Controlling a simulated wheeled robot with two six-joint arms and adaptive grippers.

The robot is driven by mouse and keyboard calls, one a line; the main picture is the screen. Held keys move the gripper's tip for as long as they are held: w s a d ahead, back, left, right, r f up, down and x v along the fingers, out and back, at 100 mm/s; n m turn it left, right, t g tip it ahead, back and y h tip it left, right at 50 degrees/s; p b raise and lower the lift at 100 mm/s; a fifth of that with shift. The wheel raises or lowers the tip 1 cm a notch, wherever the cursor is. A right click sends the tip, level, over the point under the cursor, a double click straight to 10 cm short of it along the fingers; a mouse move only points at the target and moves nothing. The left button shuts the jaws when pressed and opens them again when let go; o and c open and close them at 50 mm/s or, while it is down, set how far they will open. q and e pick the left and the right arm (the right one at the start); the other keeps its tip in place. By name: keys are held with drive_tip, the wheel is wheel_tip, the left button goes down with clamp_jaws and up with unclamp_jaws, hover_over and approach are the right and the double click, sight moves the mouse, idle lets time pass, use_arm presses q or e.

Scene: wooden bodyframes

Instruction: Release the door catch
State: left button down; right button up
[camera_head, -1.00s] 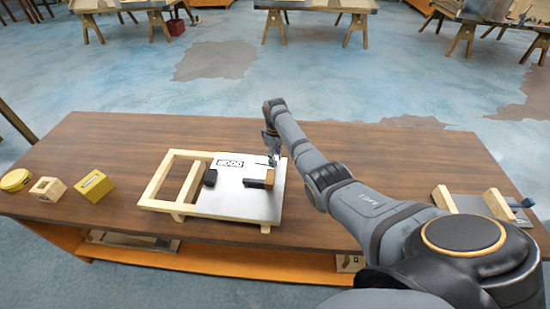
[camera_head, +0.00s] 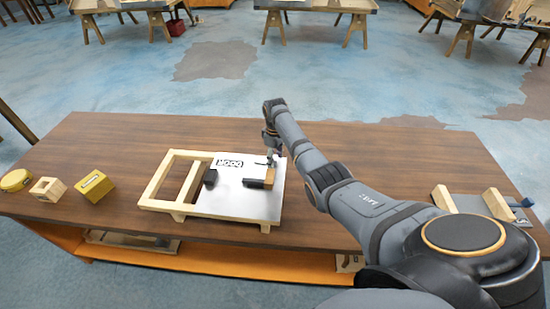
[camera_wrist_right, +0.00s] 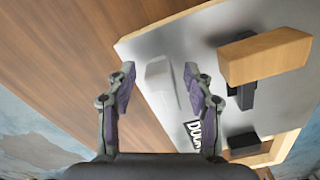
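The grey door panel (camera_head: 232,204) lies flat in a pale wooden frame (camera_head: 152,184) on the table. On it, a wooden block with a black bar (camera_head: 255,184) sits near the right edge; in the right wrist view the wooden block (camera_wrist_right: 265,57) crosses a black bracket (camera_wrist_right: 241,95). A black block (camera_head: 210,177) sits further left. My right gripper (camera_head: 271,157) is over the panel's far right corner, beyond the wooden block. In the right wrist view its fingers (camera_wrist_right: 160,88) are open, with a pale grey shape (camera_wrist_right: 163,80) between them; contact is unclear. My left gripper is out of view.
The brown table (camera_head: 370,150) is clear behind the arm. A fixture with wooden blocks (camera_head: 465,203) stands at the right end.

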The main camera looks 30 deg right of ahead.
wheel_tip(320, 180, up, 12)
idle(0.6)
